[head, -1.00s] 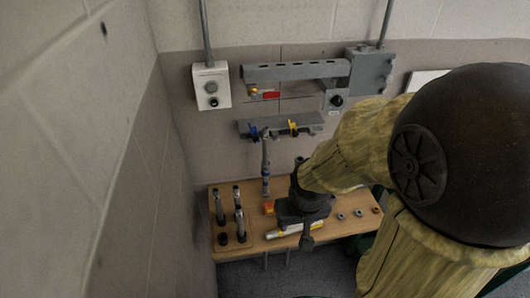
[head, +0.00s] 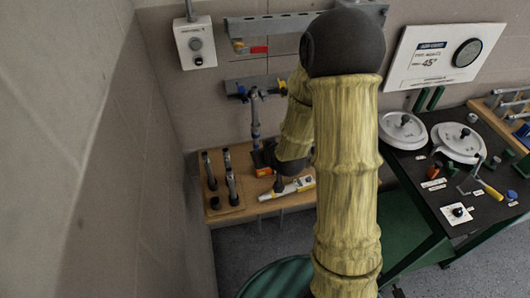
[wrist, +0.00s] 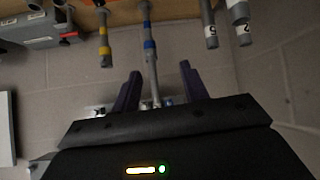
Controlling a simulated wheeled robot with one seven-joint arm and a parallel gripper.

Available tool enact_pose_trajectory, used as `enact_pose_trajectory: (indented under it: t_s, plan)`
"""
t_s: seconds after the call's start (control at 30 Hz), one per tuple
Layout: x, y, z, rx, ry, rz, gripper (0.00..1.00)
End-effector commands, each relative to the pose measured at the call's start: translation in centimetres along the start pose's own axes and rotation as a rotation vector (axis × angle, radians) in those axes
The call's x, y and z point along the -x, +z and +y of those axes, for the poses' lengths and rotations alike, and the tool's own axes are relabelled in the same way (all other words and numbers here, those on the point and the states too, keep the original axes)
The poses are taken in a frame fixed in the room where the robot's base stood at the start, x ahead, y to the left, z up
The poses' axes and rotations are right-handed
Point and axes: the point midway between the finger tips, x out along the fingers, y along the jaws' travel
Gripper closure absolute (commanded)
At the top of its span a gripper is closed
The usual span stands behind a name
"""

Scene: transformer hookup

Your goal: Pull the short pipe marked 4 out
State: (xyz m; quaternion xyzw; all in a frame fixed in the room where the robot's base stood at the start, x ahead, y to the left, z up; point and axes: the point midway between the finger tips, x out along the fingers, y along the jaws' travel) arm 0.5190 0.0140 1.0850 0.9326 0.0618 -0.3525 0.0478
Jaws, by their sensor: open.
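My gripper (wrist: 159,70) is open, with two dark purple fingers; in the head view its dark end (head: 262,158) is low over the bench's back part. A grey pipe with a blue band (wrist: 149,46) stands between the fingers in the wrist view, apart from both. It also stands upright in the head view (head: 255,115), below the wall bracket. A yellow-banded pipe (wrist: 104,46) is to its left in the wrist view. Two pipes with marks like 5 (wrist: 211,30) and 2 (wrist: 242,28) are at right. I cannot read a 4 on any pipe.
The wooden bench (head: 215,217) carries several short upright pipes (head: 232,186) at its left and a white-and-yellow tool (head: 285,189). A bracket (head: 230,90) and a switch box (head: 195,43) are on the wall. A dark cart (head: 410,180) with round lids is at right.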

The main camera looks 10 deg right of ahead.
Motion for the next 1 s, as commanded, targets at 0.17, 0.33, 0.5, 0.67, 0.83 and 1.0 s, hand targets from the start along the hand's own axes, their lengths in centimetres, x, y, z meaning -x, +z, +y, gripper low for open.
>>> enact_pose_trajectory:
  t_s: [0.17,0.33,0.5,0.67,0.83,1.0]
  plan:
    - [-3.7,0.2,0.0,-0.002,-0.001,0.169,0.56]
    - [-6.0,0.3,0.1,-0.017,0.013,0.338,0.56]
    - [-7.4,0.9,0.6,-0.048,0.049,0.508,0.56]
    - [-7.7,1.7,1.2,-0.083,0.097,0.649,0.56]
    - [-7.4,1.9,1.7,-0.098,0.127,0.718,0.56]
    - [-7.3,1.8,1.7,-0.099,0.129,0.723,0.56]
